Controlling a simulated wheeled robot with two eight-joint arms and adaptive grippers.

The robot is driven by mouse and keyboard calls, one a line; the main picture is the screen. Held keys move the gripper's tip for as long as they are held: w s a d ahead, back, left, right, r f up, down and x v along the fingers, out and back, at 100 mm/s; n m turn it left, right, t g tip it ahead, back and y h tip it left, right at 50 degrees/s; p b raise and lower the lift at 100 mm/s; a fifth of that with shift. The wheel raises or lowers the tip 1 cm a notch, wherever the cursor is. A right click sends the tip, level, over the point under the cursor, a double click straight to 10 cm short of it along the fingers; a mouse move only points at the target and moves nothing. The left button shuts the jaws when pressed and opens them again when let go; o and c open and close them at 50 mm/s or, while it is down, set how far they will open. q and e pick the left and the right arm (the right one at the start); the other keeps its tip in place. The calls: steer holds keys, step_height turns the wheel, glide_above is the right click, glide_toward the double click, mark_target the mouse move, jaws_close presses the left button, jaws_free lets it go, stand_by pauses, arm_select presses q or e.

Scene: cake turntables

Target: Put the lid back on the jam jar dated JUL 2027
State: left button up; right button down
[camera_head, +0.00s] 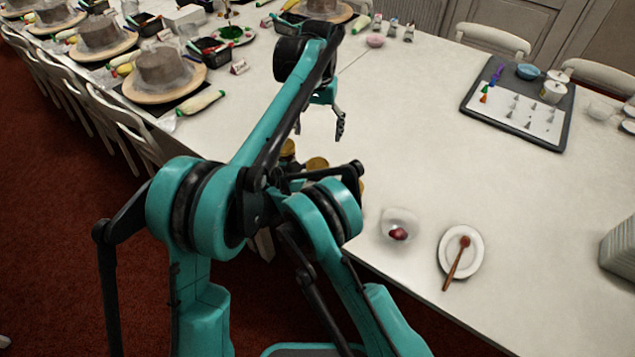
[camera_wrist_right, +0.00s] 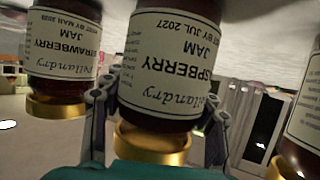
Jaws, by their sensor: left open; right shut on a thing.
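In the right wrist view, which is upside down, the raspberry jam jar (camera_wrist_right: 175,60) reads JUL 2027 on its white label. A gold lid (camera_wrist_right: 150,145) sits at its mouth end, between the fingers of my right gripper (camera_wrist_right: 158,108). That gripper is shut on the lid; I cannot tell whether the lid is seated or only touching. In the head view my arm mostly hides the jars; gold lids (camera_head: 317,163) show behind it. My left gripper (camera_head: 319,130) hangs open and empty above the table, beyond the jars.
A strawberry jam jar (camera_wrist_right: 65,50) with a gold lid stands beside, and another jar (camera_wrist_right: 305,130) is at the right edge. On the table (camera_head: 430,150) are a glass bowl (camera_head: 398,222), a plate with a spoon (camera_head: 476,245) and a tray of piping tips (camera_head: 475,112). The middle is clear.

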steer(key=shift+c, duration=2.2)
jaws_free()
steer(key=v, duration=0.7)
steer(key=shift+s+a+r, duration=0.1)
steer(key=shift+a, duration=0.1)
